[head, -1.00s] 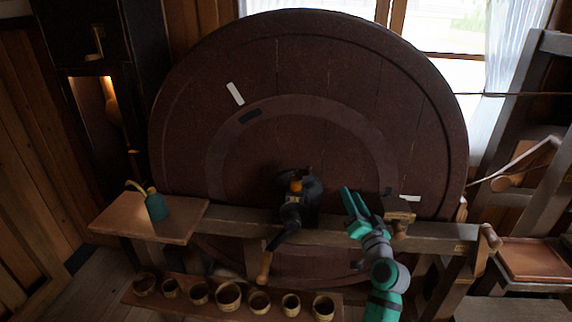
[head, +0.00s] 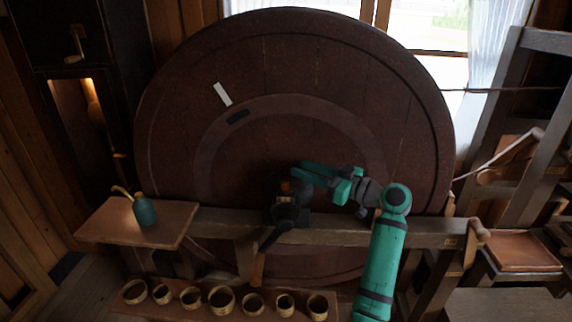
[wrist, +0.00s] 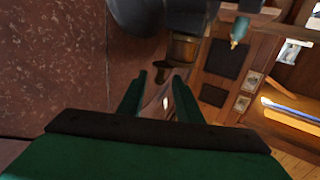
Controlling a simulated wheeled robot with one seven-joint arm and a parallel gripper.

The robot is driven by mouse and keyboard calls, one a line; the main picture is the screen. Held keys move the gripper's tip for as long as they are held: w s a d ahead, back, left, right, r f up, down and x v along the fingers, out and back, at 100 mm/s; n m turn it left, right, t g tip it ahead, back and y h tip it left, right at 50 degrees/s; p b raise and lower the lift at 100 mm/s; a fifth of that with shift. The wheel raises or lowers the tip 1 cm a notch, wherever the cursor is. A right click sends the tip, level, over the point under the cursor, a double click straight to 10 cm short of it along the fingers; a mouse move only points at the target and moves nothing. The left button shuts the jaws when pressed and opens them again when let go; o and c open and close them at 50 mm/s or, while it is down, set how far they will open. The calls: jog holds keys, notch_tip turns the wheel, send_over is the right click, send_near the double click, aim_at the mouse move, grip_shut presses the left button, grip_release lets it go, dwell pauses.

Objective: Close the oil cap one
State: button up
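A brass oil cup (head: 286,187) sits on the dark hub (head: 284,206) in front of the big wheel. In the wrist view the brass cup (wrist: 184,48) is ahead of my fingers, with a small dark brown piece (wrist: 160,69) beside it that may be its cap. I cannot tell how far the cap is open. My gripper (head: 299,172) is just right of and above the cup in the head view. In the wrist view its two green fingers (wrist: 160,80) are apart with nothing clearly held between them. I see no clear contact with the cap.
The large brown wheel (head: 290,70) fills the space behind. A teal oil can (head: 145,211) stands on the left shelf. Several wooden cups (head: 221,299) line the lower plank.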

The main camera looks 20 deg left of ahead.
jog(key=shift+x, duration=3.15)
grip_shut()
